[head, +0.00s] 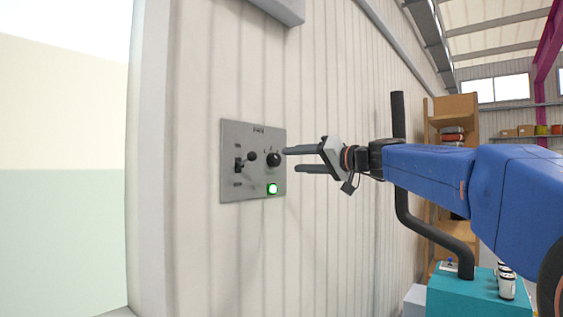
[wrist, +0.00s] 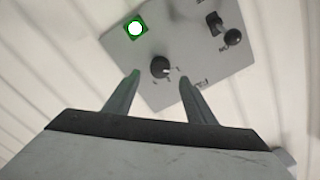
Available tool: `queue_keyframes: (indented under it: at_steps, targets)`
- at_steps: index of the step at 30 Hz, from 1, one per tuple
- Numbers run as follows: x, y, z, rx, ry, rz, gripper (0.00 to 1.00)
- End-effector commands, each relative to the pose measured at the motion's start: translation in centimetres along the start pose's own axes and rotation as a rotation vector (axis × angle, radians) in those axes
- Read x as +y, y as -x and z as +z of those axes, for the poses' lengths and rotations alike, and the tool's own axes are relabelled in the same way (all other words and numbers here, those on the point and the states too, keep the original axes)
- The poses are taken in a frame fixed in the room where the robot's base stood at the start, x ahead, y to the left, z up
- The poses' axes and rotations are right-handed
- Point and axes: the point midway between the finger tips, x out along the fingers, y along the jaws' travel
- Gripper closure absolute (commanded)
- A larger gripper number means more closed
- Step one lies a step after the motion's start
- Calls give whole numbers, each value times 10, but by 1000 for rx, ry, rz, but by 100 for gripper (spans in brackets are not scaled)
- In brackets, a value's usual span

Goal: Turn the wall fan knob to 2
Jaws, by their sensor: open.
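The grey fan panel (head: 229,180) is fixed to the corrugated wall. Its round black knob (head: 273,160) sits at the upper right of the panel, and a green lit button (head: 272,189) is below it. A black lever switch (head: 240,165) is on the left side. My gripper (head: 291,161) is open in front of the knob, its fingers pointing at the panel. In the wrist view the knob (wrist: 160,67) lies between and just beyond the open fingertips (wrist: 159,76), with a pale pointer mark; nothing is held. The scale marks are too small to read.
A grey box (head: 275,8) is on the wall above the panel. A pale opening (head: 65,150) lies to the left. A teal cabinet (head: 450,300) with white containers and wooden shelves (head: 455,105) stand at the right. The space around the panel looks clear.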

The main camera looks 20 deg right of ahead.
Motion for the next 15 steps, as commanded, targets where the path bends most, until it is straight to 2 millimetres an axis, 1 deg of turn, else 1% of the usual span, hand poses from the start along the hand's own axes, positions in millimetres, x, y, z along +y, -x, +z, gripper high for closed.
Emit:
queue_keyframes:
  at_steps: [1,6,12,15]
  targets:
    - [0,-9,1,-2,-1,-2,50]
    - [0,-36,1,-2,-1,-2,50]
    - [0,-57,0,-1,-1,-1,50]
    - [0,-62,0,0,-1,-1,50]
